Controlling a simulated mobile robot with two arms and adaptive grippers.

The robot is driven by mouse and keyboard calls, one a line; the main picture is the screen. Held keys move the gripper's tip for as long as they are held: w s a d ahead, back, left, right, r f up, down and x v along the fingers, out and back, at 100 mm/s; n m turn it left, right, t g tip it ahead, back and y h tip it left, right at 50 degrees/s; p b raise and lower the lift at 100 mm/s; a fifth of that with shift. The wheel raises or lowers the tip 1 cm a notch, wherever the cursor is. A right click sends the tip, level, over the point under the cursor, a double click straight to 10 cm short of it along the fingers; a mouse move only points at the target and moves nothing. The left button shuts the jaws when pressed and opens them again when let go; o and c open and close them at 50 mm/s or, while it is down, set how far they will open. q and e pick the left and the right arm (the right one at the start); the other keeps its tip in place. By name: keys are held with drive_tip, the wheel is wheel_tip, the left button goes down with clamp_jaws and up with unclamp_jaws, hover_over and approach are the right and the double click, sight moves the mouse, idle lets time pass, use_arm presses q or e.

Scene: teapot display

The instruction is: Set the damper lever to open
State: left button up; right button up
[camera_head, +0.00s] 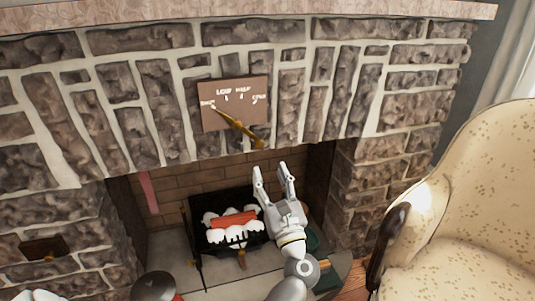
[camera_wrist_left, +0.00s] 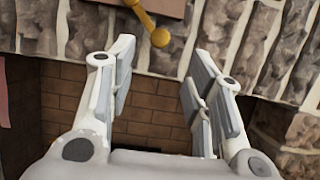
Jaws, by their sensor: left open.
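The damper lever (camera_head: 238,128) is a brass bar on a brown plate (camera_head: 230,90) on the stone chimney front. It slants from its pointed upper-left end, by the leftmost white label, down to a round knob at lower right. The labels are too small to read surely. My left gripper (camera_head: 270,170) is open and empty, below and a little right of the knob, apart from it. In the left wrist view, the lever's knob (camera_wrist_left: 160,37) shows above and between the open fingers of my left gripper (camera_wrist_left: 163,60).
Below is the fireplace opening with a dark grate (camera_head: 200,207) holding white and red pieces. A cream armchair (camera_head: 470,210) with a dark arm stands at right. A stone mantel (camera_head: 250,14) runs above. The space between gripper and lever looks clear.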

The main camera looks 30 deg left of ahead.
sight(260, 147)
use_arm(q)
drive_tip(key=x, duration=1)
drive_tip(key=shift+w+a+r, duration=0.15)
drive_tip(key=shift+w+a, duration=0.1)
use_arm(e)
drive_tip(key=shift+s+d+f+g, duration=0.2)
drive_tip(key=shift+s+g, duration=0.1)
drive_tip(key=shift+s, duration=0.25)
drive_tip(key=shift+s+d+f+g, duration=0.15)
drive_tip(key=shift+s+g, duration=0.15)
drive_tip(key=shift+s, duration=0.25)
use_arm(q)
clamp_jaws()
